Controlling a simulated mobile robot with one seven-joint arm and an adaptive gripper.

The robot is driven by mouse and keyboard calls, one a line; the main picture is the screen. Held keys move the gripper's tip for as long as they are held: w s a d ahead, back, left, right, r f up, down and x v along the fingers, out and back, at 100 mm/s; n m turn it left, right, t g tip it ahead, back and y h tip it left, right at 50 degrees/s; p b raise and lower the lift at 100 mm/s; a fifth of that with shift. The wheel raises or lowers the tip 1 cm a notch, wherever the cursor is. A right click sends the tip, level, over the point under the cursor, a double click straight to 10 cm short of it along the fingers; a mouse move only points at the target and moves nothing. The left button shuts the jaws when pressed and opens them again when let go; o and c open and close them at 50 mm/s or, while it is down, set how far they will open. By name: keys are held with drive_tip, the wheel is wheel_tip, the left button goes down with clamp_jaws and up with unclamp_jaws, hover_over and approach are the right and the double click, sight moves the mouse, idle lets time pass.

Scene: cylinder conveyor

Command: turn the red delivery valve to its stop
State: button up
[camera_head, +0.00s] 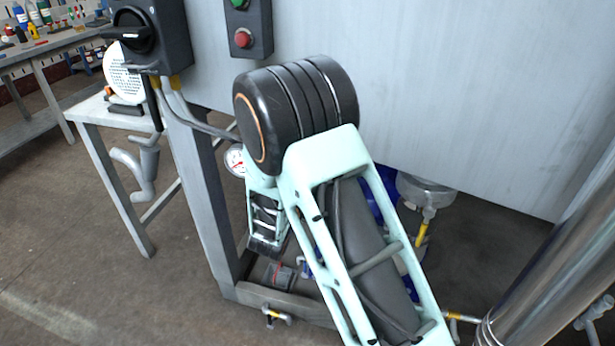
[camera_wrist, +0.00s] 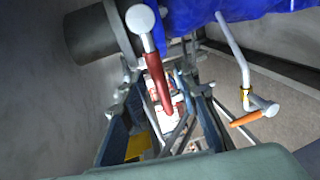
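The red delivery valve's lever (camera_wrist: 158,82) shows in the wrist view as a red sleeve with a round silver end at the top. It slants down towards the middle of the picture. My gripper (camera_wrist: 160,90) is open, with one finger to the left of the lever and one to the right. The lever lies in the gap between them in the picture; I cannot tell whether either finger touches it. In the head view my arm covers most of the work area, and I cannot make out the red lever or my fingertips there.
An orange-handled lever (camera_wrist: 247,118) is at the right in the wrist view, near blue material (camera_wrist: 235,10) above. In the head view a steel frame (camera_head: 205,200), a pressure gauge (camera_head: 235,160) and a large grey panel (camera_head: 440,100) surround my arm. Open floor lies left.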

drive_tip(key=v, duration=1.2)
